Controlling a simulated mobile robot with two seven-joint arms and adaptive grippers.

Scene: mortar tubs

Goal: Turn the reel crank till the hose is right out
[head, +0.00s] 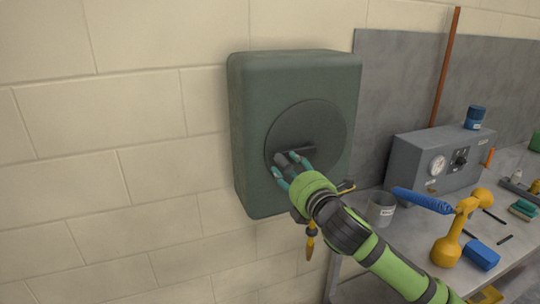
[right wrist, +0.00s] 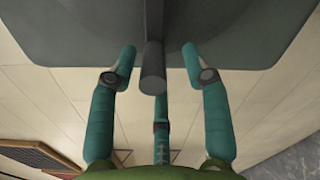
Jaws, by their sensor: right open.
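The reel is a dark green box (head: 245,150) fixed to the block wall, with a round disc (head: 318,118) on its front. A dark crank (head: 312,151) crosses the lower part of the disc. In the right wrist view the grey crank handle (right wrist: 153,68) points toward my palm. My right gripper (head: 282,168) is at the handle, its teal fingers open around it. In the right wrist view the gripper (right wrist: 159,58) shows gaps beside the handle. A yellow-orange piece (head: 310,243) hangs below the reel; no hose length is clearly visible. My left gripper is not in view.
A grey bench (head: 405,245) stands right of the reel. The wall left of the reel is clear.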

